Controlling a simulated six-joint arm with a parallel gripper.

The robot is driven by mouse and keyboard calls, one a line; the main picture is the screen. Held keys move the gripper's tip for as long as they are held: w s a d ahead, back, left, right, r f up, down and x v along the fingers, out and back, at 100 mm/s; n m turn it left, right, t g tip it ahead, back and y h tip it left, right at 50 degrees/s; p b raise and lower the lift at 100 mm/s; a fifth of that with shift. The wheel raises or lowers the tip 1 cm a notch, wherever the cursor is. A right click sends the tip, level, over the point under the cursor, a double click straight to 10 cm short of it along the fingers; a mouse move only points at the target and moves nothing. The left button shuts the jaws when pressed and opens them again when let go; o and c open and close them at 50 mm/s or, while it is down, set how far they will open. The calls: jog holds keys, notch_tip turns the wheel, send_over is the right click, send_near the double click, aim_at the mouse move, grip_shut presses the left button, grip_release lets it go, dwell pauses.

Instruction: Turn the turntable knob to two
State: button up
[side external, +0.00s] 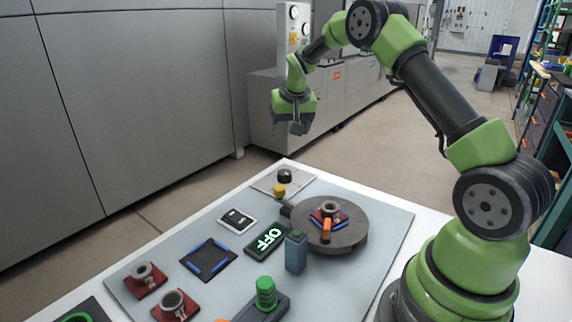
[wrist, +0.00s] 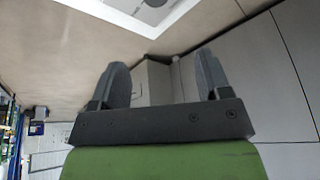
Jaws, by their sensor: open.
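A black knob (side external: 285,175) stands on a pale square plate (side external: 298,182) at the far corner of the table, with a small yellow part (side external: 279,191) in front of it. I cannot read the knob's setting. The round grey turntable (side external: 348,236) is nearer, carrying a red-and-blue fixture with a grey ring part and an orange piece. My gripper (side external: 287,130) hangs in the air above and beyond the knob, apart from everything. In the wrist view my gripper (wrist: 163,85) shows two spread fingers with nothing between them.
Grey cabinets (side external: 120,100) stand behind. The air around my gripper is clear.

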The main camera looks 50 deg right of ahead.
jog(key=s+f+m+y, duration=0.4)
jog(key=s+m+y, duration=0.1)
jog(key=m, duration=0.4)
jog(key=d+r+m+t+y, duration=0.25)
jog(key=d+m+t, duration=0.5)
jog(key=m, duration=0.75)
jog(key=t, duration=0.2)
send_near(287, 172)
jog(key=shift+w+r+g, duration=0.25)
jog(key=shift+w, duration=0.2)
jog(key=shift+w+a+f, duration=0.1)
jog(key=shift+f, duration=0.15)
jog(key=shift+w+a+f, duration=0.1)
jog(key=shift+w+f, duration=0.1)
jog(key=shift+w, duration=0.05)
jog(key=x, duration=0.9)
jog(key=shift+a, duration=0.15)
